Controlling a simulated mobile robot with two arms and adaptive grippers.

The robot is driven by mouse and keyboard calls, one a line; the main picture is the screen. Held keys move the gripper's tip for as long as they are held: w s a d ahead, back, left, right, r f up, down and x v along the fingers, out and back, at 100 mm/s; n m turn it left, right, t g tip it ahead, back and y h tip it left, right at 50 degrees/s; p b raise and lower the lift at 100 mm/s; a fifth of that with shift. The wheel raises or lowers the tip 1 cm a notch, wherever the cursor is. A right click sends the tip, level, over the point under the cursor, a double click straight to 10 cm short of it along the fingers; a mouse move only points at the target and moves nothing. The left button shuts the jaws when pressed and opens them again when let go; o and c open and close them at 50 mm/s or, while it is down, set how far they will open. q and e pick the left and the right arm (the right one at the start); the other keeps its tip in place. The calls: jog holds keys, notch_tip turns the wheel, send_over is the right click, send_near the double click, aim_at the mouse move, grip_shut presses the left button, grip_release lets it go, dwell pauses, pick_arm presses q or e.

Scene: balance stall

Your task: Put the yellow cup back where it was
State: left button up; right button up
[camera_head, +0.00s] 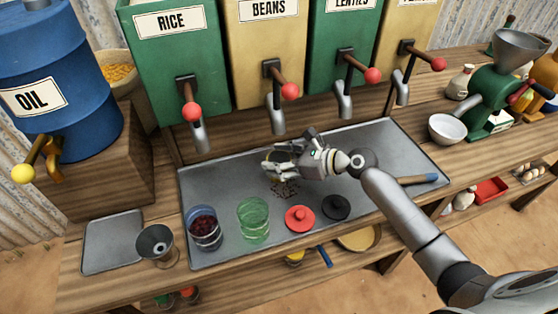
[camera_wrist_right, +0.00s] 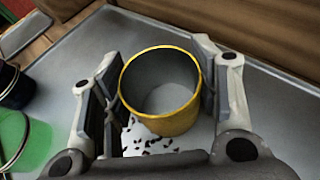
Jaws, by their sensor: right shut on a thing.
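The yellow cup (camera_wrist_right: 175,125) sits between the two fingers of my right gripper (camera_wrist_right: 157,62) in the right wrist view. Its yellow rim faces the camera, and its grey inside looks empty. In the head view my right gripper (camera_head: 278,160) is over the middle of the metal tray (camera_head: 370,150) and hides most of the cup. Dark beans (camera_head: 284,188) lie scattered on the tray below the gripper. I cannot tell whether the cup touches the tray. My left gripper is not in view.
Dispenser spouts with red-knobbed levers hang behind. A metal funnel cup (camera_head: 157,244) stands left of the tray.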

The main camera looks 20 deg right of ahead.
dwell(0.3)
jog(key=o, duration=1.1)
jog(key=shift+f, duration=0.2)
jog(key=shift+r, duration=0.1)
jog(key=shift+d+r, duration=0.1)
jog(key=shift+d, duration=0.05)
jog(key=v, duration=1.1)
jog(key=shift+s+d+r, duration=0.15)
jog(key=shift+s+d, duration=0.05)
jog(key=shift+s, duration=0.1)
